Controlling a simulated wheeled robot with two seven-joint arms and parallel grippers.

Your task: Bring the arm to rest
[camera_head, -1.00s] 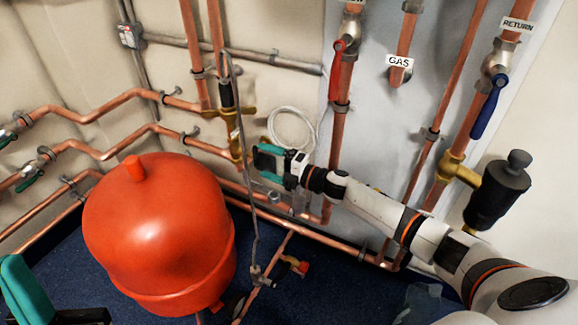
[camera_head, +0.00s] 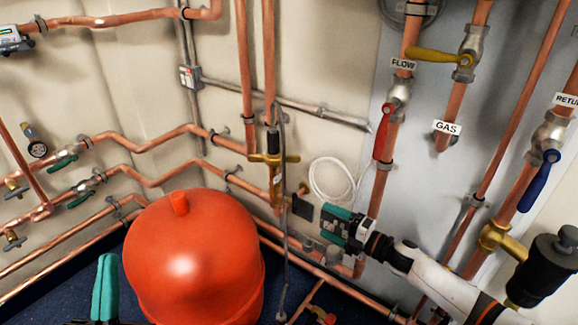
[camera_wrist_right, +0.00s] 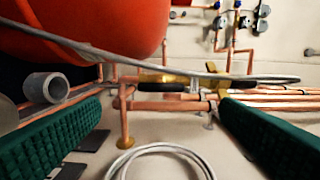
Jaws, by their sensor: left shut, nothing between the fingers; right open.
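My right gripper (camera_head: 320,215) is open and empty in front of the wall pipes, beside the lower end of a brass valve fitting (camera_head: 276,168). In the right wrist view its two green ribbed fingers stand wide apart, with the gripper gap (camera_wrist_right: 165,140) showing wall, pipes and part of a white cable coil. My left gripper (camera_head: 105,287) shows only partly at the bottom left of the head view.
The red tank (camera_head: 190,260) stands left of my right gripper. The white cable coil (camera_head: 333,180) hangs just above that gripper. A thin grey hose (camera_head: 284,200) hangs between tank and gripper. Copper pipes, a red-handled valve (camera_head: 382,132) and a black fitting (camera_head: 543,268) crowd the wall.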

